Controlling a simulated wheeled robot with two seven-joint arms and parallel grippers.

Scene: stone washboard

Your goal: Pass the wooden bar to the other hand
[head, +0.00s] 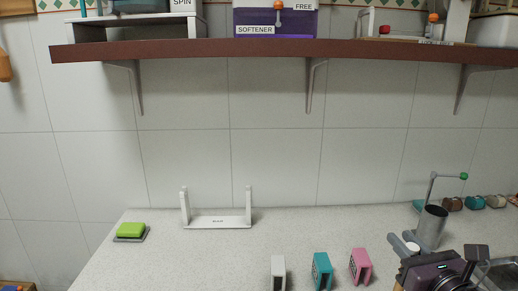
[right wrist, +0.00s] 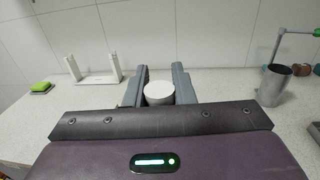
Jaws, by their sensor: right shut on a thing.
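My right gripper (right wrist: 160,82) is shut on a pale round-ended piece (right wrist: 158,94), which shows between its two grey fingers in the right wrist view. I see mostly the piece's flat round end, so its length is hidden, and I cannot tell whether it is the wooden bar. No other wooden bar shows clearly. In the head view the right gripper (head: 404,245) is at the lower right, above the counter and just left of a grey metal cup (head: 431,228). My left gripper is not in view.
A white two-post stand (head: 216,223) is at the back of the counter (head: 190,256), with a green sponge (head: 131,229) to its left. White, teal (head: 321,270) and pink (head: 360,265) blocks stand in front. A brown shelf (head: 220,49) hangs above. The counter's middle is mostly free.

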